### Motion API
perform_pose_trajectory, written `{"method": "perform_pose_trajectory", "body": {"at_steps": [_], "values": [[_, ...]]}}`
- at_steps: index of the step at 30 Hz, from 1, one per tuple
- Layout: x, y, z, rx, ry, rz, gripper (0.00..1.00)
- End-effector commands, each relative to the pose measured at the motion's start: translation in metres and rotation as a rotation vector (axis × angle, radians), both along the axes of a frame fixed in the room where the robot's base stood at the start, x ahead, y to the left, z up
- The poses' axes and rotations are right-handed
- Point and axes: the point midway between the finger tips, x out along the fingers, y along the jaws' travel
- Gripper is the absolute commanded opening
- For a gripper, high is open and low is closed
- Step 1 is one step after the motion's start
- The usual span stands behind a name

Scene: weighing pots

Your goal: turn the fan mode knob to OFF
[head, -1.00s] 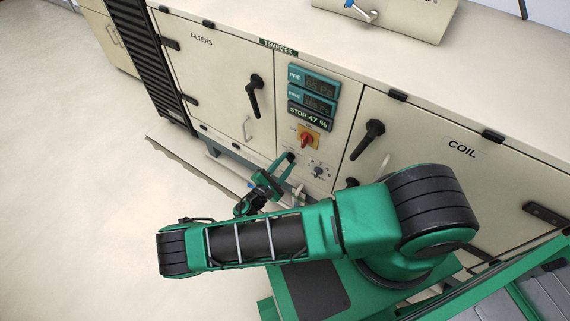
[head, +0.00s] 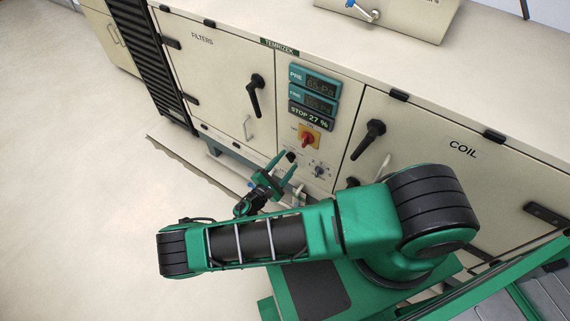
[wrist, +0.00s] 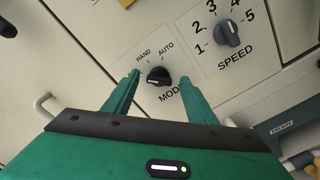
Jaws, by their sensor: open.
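The fan mode knob (wrist: 159,76) is a small black rotary knob on the cream panel. HAND and AUTO are printed above it, and part of the word MODE shows below right. I see no OFF label; my left finger covers the panel there. The knob's exact pointing direction is hard to tell. In the head view the mode knob (head: 291,156) is a small dark spot between my fingertips. My gripper (wrist: 158,78) is open, one green finger on each side of the knob, with visible gaps. It also shows in the head view (head: 289,161).
A speed knob (wrist: 227,33) with numbers sits to the right of the mode knob. A red switch on a yellow plate (head: 307,140) is above, under a display (head: 309,115) reading STOP 27 %. Black door handles (head: 254,95) (head: 368,139) stick out on both sides.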

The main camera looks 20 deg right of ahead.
Motion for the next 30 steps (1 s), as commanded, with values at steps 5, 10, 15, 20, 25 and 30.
{"method": "perform_pose_trajectory", "body": {"at_steps": [5,10,15,20,25,30], "values": [[-0.010,0.016,0.000,0.002,0.000,0.003,0.52],[-0.029,0.041,-0.001,0.002,0.000,0.003,0.52],[-0.047,0.066,-0.001,0.002,0.002,0.004,0.52],[-0.058,0.081,-0.001,0.002,0.002,0.003,0.52],[-0.062,0.087,-0.001,0.002,0.002,0.001,0.52],[-0.063,0.087,-0.001,0.002,0.002,0.001,0.52]]}}
